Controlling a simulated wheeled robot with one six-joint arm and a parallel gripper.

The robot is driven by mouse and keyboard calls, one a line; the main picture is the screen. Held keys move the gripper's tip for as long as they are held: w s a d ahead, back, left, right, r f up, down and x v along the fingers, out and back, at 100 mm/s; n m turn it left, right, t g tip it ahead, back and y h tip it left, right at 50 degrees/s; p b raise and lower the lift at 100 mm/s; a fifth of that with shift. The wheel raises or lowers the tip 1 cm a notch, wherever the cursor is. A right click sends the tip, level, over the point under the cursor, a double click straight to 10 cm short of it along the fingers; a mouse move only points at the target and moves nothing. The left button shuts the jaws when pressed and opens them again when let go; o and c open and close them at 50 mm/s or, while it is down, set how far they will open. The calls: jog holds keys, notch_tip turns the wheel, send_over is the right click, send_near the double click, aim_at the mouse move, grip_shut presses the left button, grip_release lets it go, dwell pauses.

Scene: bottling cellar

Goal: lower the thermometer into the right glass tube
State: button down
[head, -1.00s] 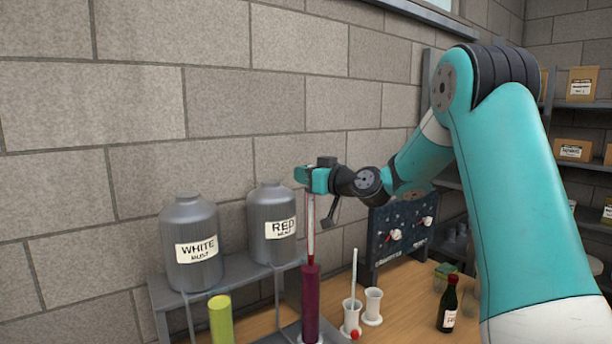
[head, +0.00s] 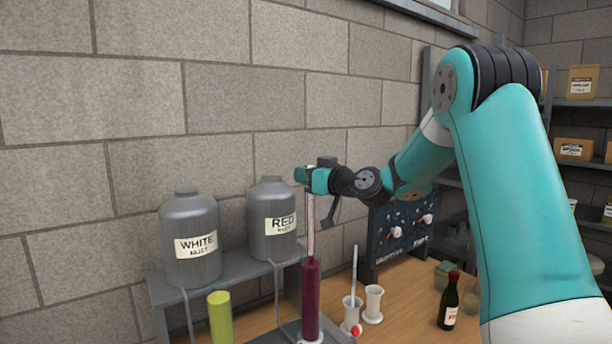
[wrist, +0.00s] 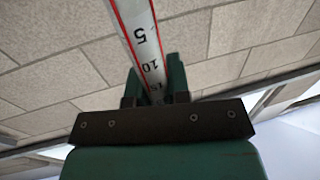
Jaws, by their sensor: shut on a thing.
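The right glass tube (head: 311,300) stands upright, filled with dark red liquid, on a white foot. The left glass tube (head: 220,318) holds yellow-green liquid. My gripper (head: 308,178) is shut on the thermometer (head: 311,228) near its upper end, above the right tube. The thermometer hangs about upright, white with a red line. Its lower end meets the tube's top in the head view; how deep it sits inside is hard to tell. In the wrist view, the thermometer's scale (wrist: 142,45) runs between the jaws (wrist: 158,88).
White (head: 190,240) and red (head: 272,220) must jars stand on a grey shelf (head: 235,277) behind the tubes. Right of the tube are a white cup holding a rod (head: 354,270), another white cup (head: 373,305) and a dark bottle (head: 449,302). A dark panel (head: 400,232) stands behind.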

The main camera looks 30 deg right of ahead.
aim_at(309, 224)
jog(key=shift+f, duration=0.15)
notch_tip(309, 224, down, 13)
jog(key=b, duration=1.5)
dwell(1.7)
jog(key=c, duration=1)
grip_release()
jog(key=shift+s, duration=0.1)
jog(key=shift+s+d+b, duration=0.2)
jog(key=shift+s+b, duration=0.1)
jog(key=shift+s, duration=0.05)
jog(key=b+v, duration=0.5)
jog(key=v, duration=1.1)
jog(key=shift+s, duration=0.25)
